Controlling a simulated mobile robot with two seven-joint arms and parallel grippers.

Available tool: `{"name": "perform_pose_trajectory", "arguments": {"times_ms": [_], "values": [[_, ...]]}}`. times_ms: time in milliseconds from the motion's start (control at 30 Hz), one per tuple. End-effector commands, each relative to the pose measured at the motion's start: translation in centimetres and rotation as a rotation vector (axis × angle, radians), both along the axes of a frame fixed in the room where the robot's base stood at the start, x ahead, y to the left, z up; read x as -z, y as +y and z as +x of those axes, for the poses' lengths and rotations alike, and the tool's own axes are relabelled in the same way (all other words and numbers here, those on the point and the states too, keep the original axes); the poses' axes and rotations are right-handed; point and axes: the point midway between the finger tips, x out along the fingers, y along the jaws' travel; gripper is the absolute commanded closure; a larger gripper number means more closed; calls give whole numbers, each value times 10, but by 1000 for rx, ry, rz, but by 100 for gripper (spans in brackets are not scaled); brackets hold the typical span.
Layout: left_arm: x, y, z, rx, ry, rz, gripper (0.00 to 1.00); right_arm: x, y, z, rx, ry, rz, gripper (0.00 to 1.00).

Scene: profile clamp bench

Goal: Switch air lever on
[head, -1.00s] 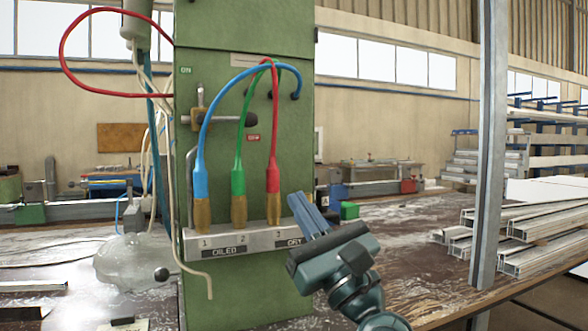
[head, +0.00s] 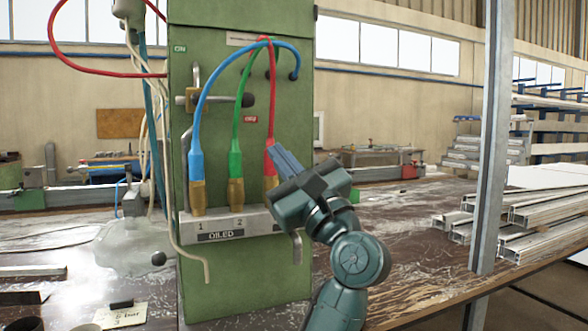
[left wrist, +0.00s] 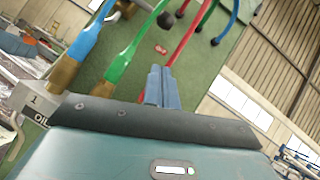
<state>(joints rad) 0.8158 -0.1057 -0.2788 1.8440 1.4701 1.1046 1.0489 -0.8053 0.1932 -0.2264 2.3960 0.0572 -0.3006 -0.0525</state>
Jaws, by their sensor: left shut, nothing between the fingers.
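The air lever (head: 247,100) is a dark handle with a round black end, pointing right from a brass valve (head: 190,99) on the green column's front. A red OFF label (head: 250,120) is just below its end and a green ON label (head: 180,49) is up and left of the valve. In the left wrist view the lever's black knob (left wrist: 166,19) shows at the top, beyond the fingertips. My left gripper (head: 278,153) is shut and empty, below and right of the lever and apart from it. It covers part of the red hose. My right gripper is out of view.
Blue (head: 197,155), green (head: 236,155) and red hoses arch in front of the column from brass fittings on a grey manifold (head: 240,224). The red hose (left wrist: 187,40) passes close to my fingertips. Metal profiles (head: 540,210) lie at the right.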

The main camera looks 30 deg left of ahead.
Motion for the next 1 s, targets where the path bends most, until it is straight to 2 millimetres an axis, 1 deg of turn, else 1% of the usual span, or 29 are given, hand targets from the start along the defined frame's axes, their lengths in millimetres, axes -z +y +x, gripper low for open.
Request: {"name": "perform_pose_trajectory", "arguments": {"times_ms": [33,167,233,400,567,1000], "values": [[-10,9,3,-4,-3,3,100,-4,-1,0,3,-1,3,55],[-23,29,12,-4,-1,2,100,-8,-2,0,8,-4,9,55],[-35,33,9,-1,-4,1,100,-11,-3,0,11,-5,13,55],[-51,40,6,-1,0,1,100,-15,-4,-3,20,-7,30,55],[-56,42,5,0,2,1,100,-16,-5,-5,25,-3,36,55],[-57,43,5,0,-2,-4,100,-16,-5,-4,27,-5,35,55]]}}
